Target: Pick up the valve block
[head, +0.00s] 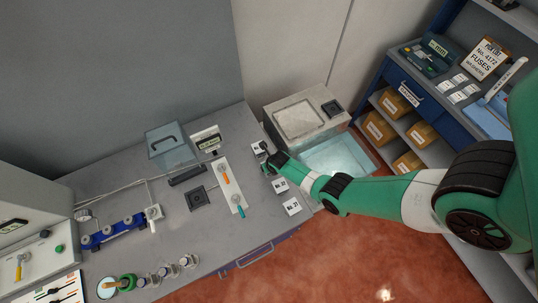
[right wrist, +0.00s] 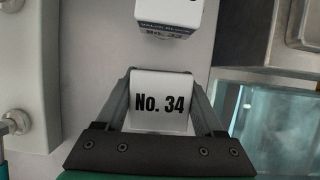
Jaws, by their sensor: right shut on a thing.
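A white valve block labelled No. 34 (right wrist: 160,103) sits between the two fingers of my right gripper (right wrist: 163,82) in the right wrist view. The fingers are shut on its sides. In the head view my right gripper (head: 268,167) is over the right end of the grey bench, and the held block is mostly hidden there. Another white block (right wrist: 168,18) lies just beyond, apart from the fingers; its side lettering looks like "valve block". It also shows in the head view (head: 257,147). My left gripper is not in view. I cannot tell whether the held block touches the bench.
Two more white labelled blocks (head: 280,186) (head: 292,206) lie nearer the bench's front edge. A white plate with orange and teal handles (head: 232,188) is to the left. A blue shelf unit (head: 425,90) stands further right.

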